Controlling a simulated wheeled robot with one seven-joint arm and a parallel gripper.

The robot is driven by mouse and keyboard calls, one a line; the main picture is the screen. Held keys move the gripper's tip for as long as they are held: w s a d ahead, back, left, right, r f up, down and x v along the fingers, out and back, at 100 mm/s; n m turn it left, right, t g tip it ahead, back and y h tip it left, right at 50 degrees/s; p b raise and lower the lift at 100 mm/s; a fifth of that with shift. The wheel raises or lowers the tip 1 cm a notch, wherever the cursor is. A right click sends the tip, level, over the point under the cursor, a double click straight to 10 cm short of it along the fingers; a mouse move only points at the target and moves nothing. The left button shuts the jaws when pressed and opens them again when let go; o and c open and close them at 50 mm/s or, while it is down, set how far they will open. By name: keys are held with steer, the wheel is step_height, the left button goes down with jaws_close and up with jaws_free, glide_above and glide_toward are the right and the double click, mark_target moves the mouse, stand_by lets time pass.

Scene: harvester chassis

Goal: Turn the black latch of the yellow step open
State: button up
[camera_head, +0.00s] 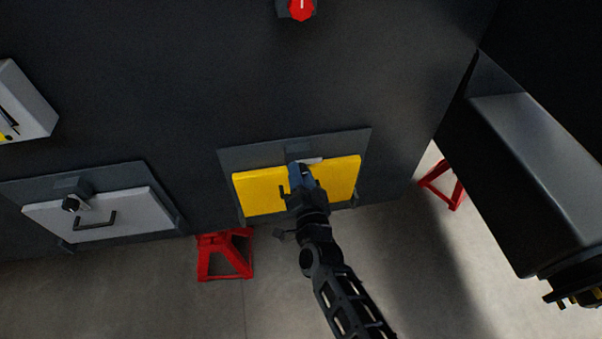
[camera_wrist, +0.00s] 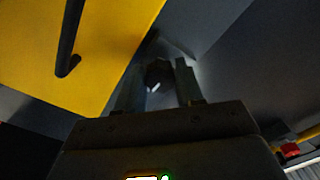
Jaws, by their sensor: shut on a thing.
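The yellow step (camera_head: 258,192) is a flat panel set in a dark grey frame at the foot of the chassis. It also shows in the wrist view (camera_wrist: 110,25), at the upper left. Its black handle (camera_wrist: 70,38) stands out from the panel. My gripper (camera_head: 300,170) reaches to the step's upper middle and hides the latch in the head view. In the wrist view my gripper (camera_wrist: 160,76) has its two fingers on either side of the dark latch (camera_wrist: 159,70) and is shut on it. The latch's exact angle is too dark to tell.
A similar grey step (camera_head: 140,212) with a latch (camera_head: 73,204) and handle is at the left. Red stands (camera_head: 225,256) (camera_head: 443,184) are on the floor below. A red knob (camera_head: 302,9) is above. A large black box (camera_head: 540,170) juts out at the right.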

stand_by(0.5)
steer(key=o, duration=1)
steer(key=shift+o, duration=0.2)
steer(key=v, duration=0.7)
steer(key=shift+s+p, duration=0.4)
steer(key=shift+d, duration=0.15)
